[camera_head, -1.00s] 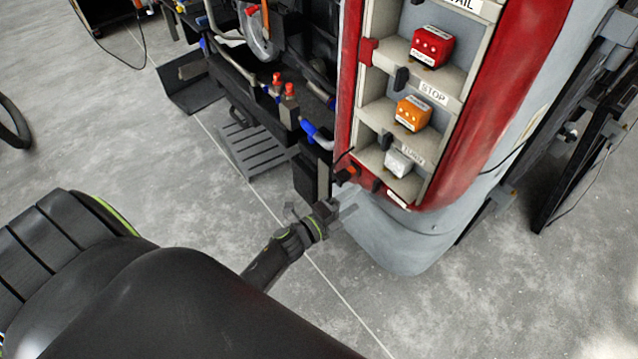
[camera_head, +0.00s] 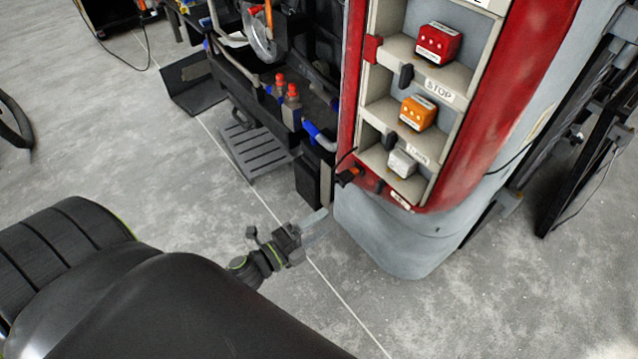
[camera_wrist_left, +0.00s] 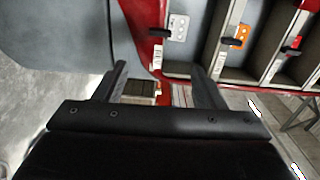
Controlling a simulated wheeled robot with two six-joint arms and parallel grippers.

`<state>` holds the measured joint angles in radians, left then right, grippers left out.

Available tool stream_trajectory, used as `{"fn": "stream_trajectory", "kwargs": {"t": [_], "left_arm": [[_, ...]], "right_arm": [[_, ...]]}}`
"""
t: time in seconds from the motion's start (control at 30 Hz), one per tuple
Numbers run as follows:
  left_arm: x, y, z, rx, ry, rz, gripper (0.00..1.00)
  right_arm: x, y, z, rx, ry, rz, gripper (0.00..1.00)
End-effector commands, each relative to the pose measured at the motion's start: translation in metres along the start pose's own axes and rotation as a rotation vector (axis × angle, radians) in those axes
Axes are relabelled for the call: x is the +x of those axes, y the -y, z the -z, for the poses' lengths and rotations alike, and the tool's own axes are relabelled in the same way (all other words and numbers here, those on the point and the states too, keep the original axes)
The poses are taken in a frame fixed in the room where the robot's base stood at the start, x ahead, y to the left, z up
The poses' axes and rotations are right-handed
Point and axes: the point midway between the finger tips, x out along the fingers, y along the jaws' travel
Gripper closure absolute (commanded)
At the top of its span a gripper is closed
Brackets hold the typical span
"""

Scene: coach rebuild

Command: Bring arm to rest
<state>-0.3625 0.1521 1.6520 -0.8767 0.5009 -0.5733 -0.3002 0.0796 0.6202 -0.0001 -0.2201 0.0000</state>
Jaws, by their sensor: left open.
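My left gripper (camera_head: 318,224) is open and empty in the head view, over the floor just left of the lower end of the red and grey coach panel (camera_head: 400,235). Its two fingers also show apart in the left wrist view (camera_wrist_left: 160,82), with nothing held between them. The panel's shelves hold a red block (camera_head: 438,42), an orange block (camera_head: 417,112) and a white block (camera_head: 402,163), each in its own compartment. In the wrist view, the white block (camera_wrist_left: 178,28) and orange block (camera_wrist_left: 243,38) lie beyond the fingers. My right gripper is not in view.
A dark frame with hoses and red-capped fittings (camera_head: 291,92) stands left of the panel. A slotted step (camera_head: 255,150) is below it. A dark rack (camera_head: 580,170) stands at the right. Grey floor (camera_head: 150,160) is open at the left and front.

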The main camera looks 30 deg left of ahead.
Motion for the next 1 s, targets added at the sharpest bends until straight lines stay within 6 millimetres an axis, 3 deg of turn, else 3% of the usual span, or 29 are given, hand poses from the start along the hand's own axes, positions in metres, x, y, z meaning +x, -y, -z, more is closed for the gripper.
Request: {"fn": "stream_trajectory", "kwargs": {"t": [0.27, 0.37, 0.47, 0.53, 0.67, 0.8, 0.9, 1.0], "left_arm": [[0.0, -0.003, -0.001, -0.011, 0.006, -0.006, 0.36], [-0.004, -0.024, -0.008, -0.086, 0.05, -0.047, 0.36], [-0.017, -0.069, -0.022, -0.247, 0.154, -0.134, 0.36], [-0.034, -0.112, -0.033, -0.4, 0.261, -0.217, 0.36], [-0.084, -0.198, -0.041, -0.694, 0.498, -0.381, 0.36], [-0.155, -0.279, -0.03, -0.975, 0.779, -0.546, 0.36], [-0.211, -0.324, -0.012, -1.144, 0.988, -0.651, 0.36], [-0.262, -0.354, 0.01, -1.275, 1.18, -0.735, 0.36]], "right_arm": [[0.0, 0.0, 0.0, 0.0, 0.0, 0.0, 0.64], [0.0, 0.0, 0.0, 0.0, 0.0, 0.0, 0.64], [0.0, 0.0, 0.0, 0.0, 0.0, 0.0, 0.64], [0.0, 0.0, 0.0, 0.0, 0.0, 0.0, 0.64], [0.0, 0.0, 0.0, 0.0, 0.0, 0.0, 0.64], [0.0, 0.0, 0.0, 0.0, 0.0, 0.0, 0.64], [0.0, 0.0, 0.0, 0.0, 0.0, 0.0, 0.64], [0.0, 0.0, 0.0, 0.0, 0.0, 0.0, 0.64]]}}
